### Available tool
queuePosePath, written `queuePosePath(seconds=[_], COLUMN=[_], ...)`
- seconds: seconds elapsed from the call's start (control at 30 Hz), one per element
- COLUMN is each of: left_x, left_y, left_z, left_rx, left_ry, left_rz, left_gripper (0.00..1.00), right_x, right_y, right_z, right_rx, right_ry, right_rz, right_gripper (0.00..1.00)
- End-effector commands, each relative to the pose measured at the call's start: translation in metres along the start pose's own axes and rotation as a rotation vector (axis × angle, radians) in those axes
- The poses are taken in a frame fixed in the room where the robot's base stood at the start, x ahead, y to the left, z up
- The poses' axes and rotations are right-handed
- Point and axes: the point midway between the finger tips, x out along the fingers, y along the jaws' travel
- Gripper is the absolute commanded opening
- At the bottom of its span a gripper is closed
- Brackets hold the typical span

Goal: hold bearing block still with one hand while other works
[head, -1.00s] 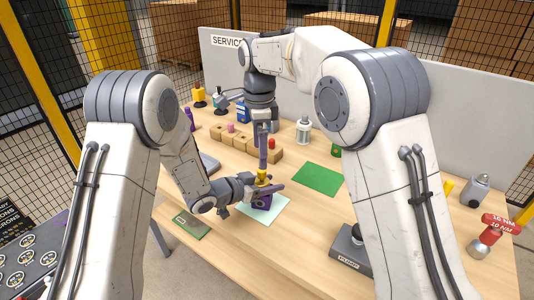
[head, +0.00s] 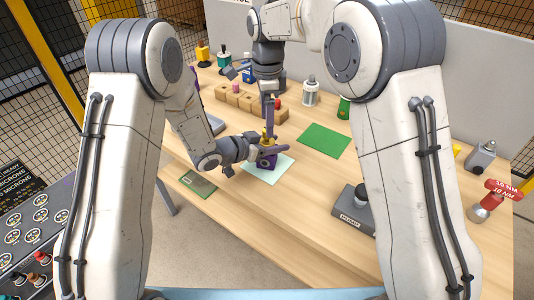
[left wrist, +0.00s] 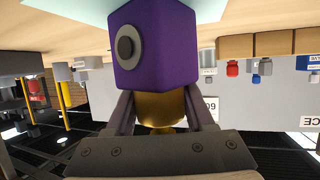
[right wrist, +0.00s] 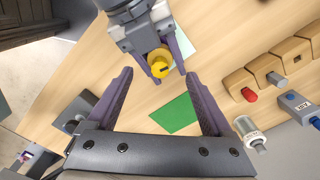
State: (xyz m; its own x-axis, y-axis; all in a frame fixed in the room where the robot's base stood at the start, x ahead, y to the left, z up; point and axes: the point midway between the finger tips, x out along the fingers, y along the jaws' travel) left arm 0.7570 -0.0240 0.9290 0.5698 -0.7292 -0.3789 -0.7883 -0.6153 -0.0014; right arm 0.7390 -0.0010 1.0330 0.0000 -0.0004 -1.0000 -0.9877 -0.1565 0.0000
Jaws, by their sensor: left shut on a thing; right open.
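The bearing block, purple with a round grey bore (left wrist: 155,45), stands on a pale mint mat (head: 254,174). A yellow part (left wrist: 160,108) sits on its top side; the left wrist view is upside down. My right gripper (right wrist: 160,75) points down from above the block, open and empty. In the right wrist view the yellow knob (right wrist: 159,62) lies beyond its fingers, and the block below is hidden.
A green mat (head: 325,140) lies to the right. A grey stand (head: 353,208) is at the front right. A row of wooden blocks (head: 233,98) and bottles (head: 310,92) stands behind. A red torque tool (head: 490,200) is at far right. The front middle table is clear.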

Motion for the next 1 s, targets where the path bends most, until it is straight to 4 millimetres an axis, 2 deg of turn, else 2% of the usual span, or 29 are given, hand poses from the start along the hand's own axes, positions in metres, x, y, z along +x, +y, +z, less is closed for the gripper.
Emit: queuePosePath(seconds=[0.03,0.3,0.7,0.77,0.8,0.93,1.0], left_x=[0.000,0.000,0.000,0.000,0.000,0.000,0.000], left_y=[0.003,0.003,0.003,0.003,0.003,0.003,0.003], left_z=[0.008,0.008,0.008,0.008,0.008,0.008,0.008], left_rx=[-0.007,-0.007,-0.007,-0.007,-0.007,-0.007,-0.007], left_ry=[-0.019,-0.019,-0.019,-0.019,-0.019,-0.019,-0.019], left_rz=[0.005,0.005,0.005,0.005,0.005,0.005,0.005], left_gripper=[0.00,0.00,0.00,0.00,0.00,0.00,0.00], right_x=[0.008,0.034,0.039,0.039,0.039,0.039,0.039], right_y=[0.001,0.000,0.000,0.000,0.000,0.000,0.000], right_z=[0.000,0.000,0.000,0.000,0.000,0.000,0.000], right_rx=[0.000,0.000,0.000,0.000,0.000,0.000,0.000], right_ry=[0.001,0.000,0.000,0.000,0.000,0.000,0.000], right_rz=[0.003,0.001,0.000,0.000,0.000,0.000,0.000], right_gripper=[0.85,0.85,0.85,0.66,0.51,0.01,0.00])
